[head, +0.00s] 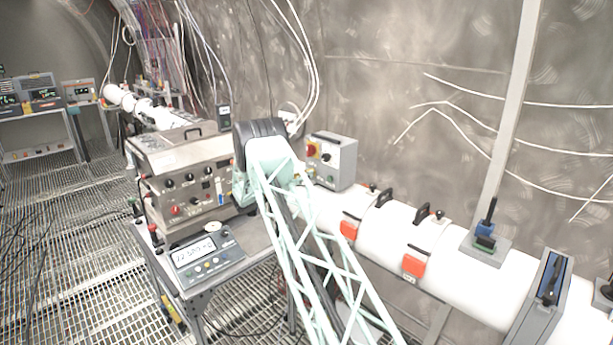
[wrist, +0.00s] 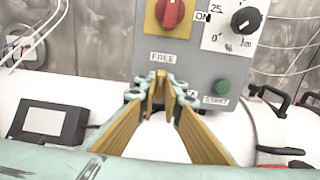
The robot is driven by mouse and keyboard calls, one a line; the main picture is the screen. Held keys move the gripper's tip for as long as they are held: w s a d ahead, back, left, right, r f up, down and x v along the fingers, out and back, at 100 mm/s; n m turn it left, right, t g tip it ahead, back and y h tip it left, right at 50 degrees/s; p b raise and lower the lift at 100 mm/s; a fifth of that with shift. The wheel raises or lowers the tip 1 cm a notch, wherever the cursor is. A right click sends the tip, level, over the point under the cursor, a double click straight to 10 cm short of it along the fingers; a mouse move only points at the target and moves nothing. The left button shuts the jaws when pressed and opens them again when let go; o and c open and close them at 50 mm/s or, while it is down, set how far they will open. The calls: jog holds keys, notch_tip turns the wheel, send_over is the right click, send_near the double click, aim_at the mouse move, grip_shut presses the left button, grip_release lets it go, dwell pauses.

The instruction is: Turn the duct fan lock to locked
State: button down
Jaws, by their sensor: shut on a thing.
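The grey control box (wrist: 198,62) fills the upper middle of the wrist view; in the head view it (head: 345,165) is fixed beside the white duct. A FREE label (wrist: 163,57) is on its front, with my gripper (wrist: 161,90) just below it. My gripper's brass-coloured fingers are shut on a small part at the box, which I take to be the duct fan lock. The fingers hide most of this part, so its exact angle cannot be told. In the head view my arm hides the fingertips.
Above the label is a red rotary switch (wrist: 171,12) on a yellow plate, with a black dial (wrist: 245,20) to its right. A green button (wrist: 222,88) is close right of my fingers. Black handles (head: 384,197) stand on the white duct (head: 400,228). An instrument bench (head: 255,240) stands left.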

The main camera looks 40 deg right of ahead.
jog(key=shift+f+m+b, duration=0.1)
jog(key=shift+m+b, duration=0.7)
jog(key=shift+b, duration=0.85)
jog(key=shift+s+f+m+b, duration=0.1)
jog(key=shift+m+b, duration=3.85)
jog(key=shift+b, duration=2.15)
jog(key=shift+s+f+m+b, duration=0.1)
jog(key=shift+m+b, duration=3.85)
jog(key=shift+b, duration=2.15)
jog(key=shift+r+m, duration=0.1)
jog(key=shift+m, duration=0.3)
jog(key=c, duration=2.7)
grip_release()
jog(key=shift+c, duration=0.2)
